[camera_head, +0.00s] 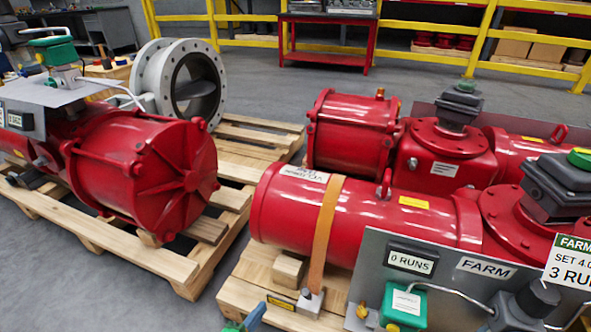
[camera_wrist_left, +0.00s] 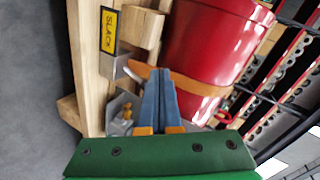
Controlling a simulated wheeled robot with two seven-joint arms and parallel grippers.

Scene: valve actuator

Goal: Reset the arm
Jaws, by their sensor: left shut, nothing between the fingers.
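An orange strap (camera_head: 326,232) runs down over the front red actuator cylinder (camera_head: 270,208) to a grey metal bracket (camera_head: 310,302) on the pallet. The fingertips are left of and below that bracket in the head view. In the wrist view they overlap the strap (camera_wrist_left: 200,87); I cannot tell whether they touch. My right gripper is not in view.
A grey panel (camera_head: 458,290) with a "0 RUNS" counter and a green box (camera_head: 404,307) stands at front right. A yellow "SLACK" label (camera_wrist_left: 109,29) lies on the wooden pallet (camera_head: 240,300). Another red actuator (camera_head: 140,175) sits on the left pallet. Grey floor lies between pallets.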

